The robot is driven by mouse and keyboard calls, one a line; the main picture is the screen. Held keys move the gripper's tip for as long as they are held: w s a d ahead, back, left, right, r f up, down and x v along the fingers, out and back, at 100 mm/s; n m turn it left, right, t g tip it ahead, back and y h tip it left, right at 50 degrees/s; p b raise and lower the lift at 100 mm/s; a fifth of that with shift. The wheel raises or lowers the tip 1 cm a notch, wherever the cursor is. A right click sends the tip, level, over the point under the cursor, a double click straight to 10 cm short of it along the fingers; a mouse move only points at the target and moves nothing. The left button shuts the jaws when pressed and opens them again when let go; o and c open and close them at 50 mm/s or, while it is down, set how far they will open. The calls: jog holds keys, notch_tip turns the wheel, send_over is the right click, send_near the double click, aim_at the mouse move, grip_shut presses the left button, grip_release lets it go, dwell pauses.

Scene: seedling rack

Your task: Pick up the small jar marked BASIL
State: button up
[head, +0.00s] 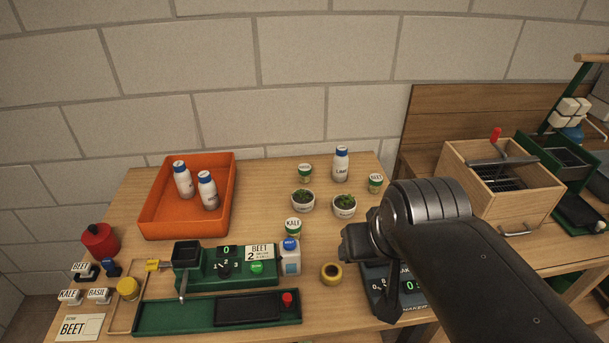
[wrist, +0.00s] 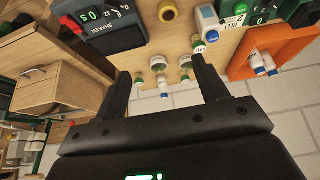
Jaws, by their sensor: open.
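A small white jar with a green lid (head: 305,173) stands at the back of the table, left of the LIME bottle. Its label is too small to read surely, but it looks like BASIL. It also shows in the wrist view (wrist: 185,76), near the right finger. Similar jars are KALE (head: 293,227), nearer the front, and BEET (head: 375,183), at the back right. My gripper (wrist: 160,70) is open with nothing between its fingers. In the head view it is over the table's right part, its fingertips not clear, apart from the jar.
Two potted seedlings (head: 303,201) (head: 344,206) stand just in front of the jar, and the LIME bottle (head: 341,163) to its right. An orange tray (head: 231,190) with two bottles is at left. A green seeder (head: 220,271), a blue-capped bottle (head: 291,262) and yellow tape (head: 331,273) are in front.

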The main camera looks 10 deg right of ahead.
jog(key=shift+w, duration=0.1)
jog(key=n+g, duration=0.1)
jog(key=n, duration=0.1)
send_over(305, 168)
jog(key=s, duration=0.4)
notch_tip(305, 168, down, 13)
jog(key=shift+y, duration=0.3)
jog(key=x, duration=0.6)
jog(key=shift+w+d+f, duration=0.1)
jog(key=shift+d+f, duration=0.05)
jog(key=shift+d, duration=0.25)
jog(key=shift+x, duration=2.65)
jog(key=shift+w+a, duration=0.15)
